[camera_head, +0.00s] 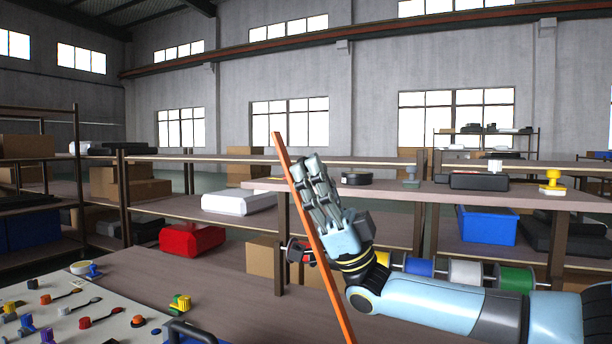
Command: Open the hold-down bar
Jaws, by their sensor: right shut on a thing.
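A long orange bar (296,180), which looks like the hold-down bar, stands tilted in the middle of the head view. Its upper end leans left and its lower end runs out of the bottom edge. My right gripper (314,182) reaches in from the right and is shut on the bar along its upper half. The fingers lie against the bar's right side; the exact contact is partly hidden. The bar's lower end and what it is fixed to are out of view. My left gripper is not in view.
A workbench (225,300) lies in front. A white board (110,315) with several small coloured parts is at lower left. Coloured spools (465,272) sit behind my right forearm, below a shelf (400,190). A red case (192,239) and a blue bin (487,226) stand behind.

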